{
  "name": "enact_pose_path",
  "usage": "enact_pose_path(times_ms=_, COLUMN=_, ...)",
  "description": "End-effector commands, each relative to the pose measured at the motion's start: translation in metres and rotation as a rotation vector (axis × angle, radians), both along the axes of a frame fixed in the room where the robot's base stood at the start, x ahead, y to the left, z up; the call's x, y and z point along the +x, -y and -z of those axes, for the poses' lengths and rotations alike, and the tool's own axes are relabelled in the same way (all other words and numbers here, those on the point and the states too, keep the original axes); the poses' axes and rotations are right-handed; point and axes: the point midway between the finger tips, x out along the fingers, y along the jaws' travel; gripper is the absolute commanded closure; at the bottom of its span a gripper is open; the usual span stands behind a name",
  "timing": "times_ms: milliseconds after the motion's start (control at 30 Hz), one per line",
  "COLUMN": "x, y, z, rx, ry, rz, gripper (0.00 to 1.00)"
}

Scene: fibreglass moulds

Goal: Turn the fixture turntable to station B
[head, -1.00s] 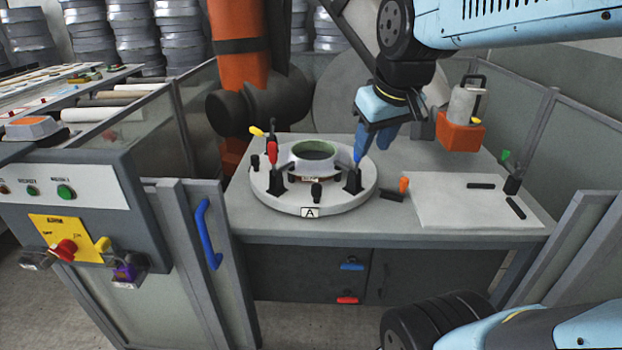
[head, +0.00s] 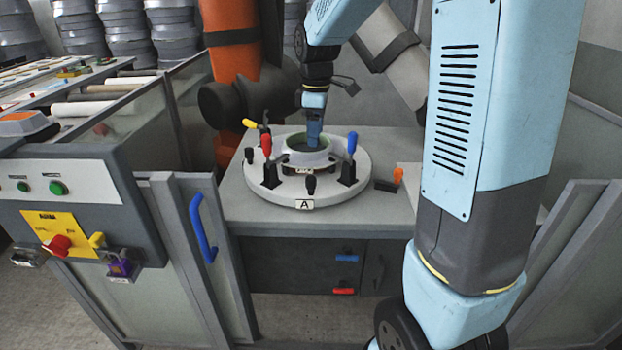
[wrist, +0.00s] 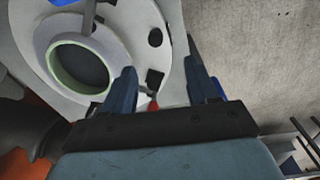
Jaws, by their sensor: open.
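The fixture turntable (head: 333,193) is a round grey-white disc on the bench, with a label "A" (head: 305,204) on its front rim. A white ring-shaped part with a green inner edge (head: 307,144) sits at its middle, among clamps with red (head: 265,147), blue (head: 351,144) and yellow (head: 249,123) handles. My gripper (head: 314,141) points down over the ring part in the head view; its height above it is hard to judge. The disc (wrist: 155,25) shows behind the left finger.
A small orange-handled piece (head: 397,176) stands on the bench right of the turntable. A blue door handle (head: 203,228) is on the guard panel at left. A control panel with a red knob (head: 57,245) stands further left. My own arm hides the bench's right side.

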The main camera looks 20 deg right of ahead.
Motion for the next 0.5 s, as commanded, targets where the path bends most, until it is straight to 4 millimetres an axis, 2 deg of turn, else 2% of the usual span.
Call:
enact_pose_path(times_ms=100, x=0.015, y=-0.003, z=0.015, rx=-0.003, ry=-0.028, rz=-0.067, gripper=0.41)
enact_pose_path(times_ms=200, x=0.021, y=-0.005, z=0.021, rx=-0.004, ry=-0.04, rz=-0.1, gripper=0.41)
enact_pose_path(times_ms=367, x=0.023, y=-0.005, z=0.029, rx=-0.003, ry=-0.045, rz=-0.116, gripper=0.41)
enact_pose_path(times_ms=500, x=0.022, y=-0.005, z=0.045, rx=-0.004, ry=-0.047, rz=-0.114, gripper=0.41)
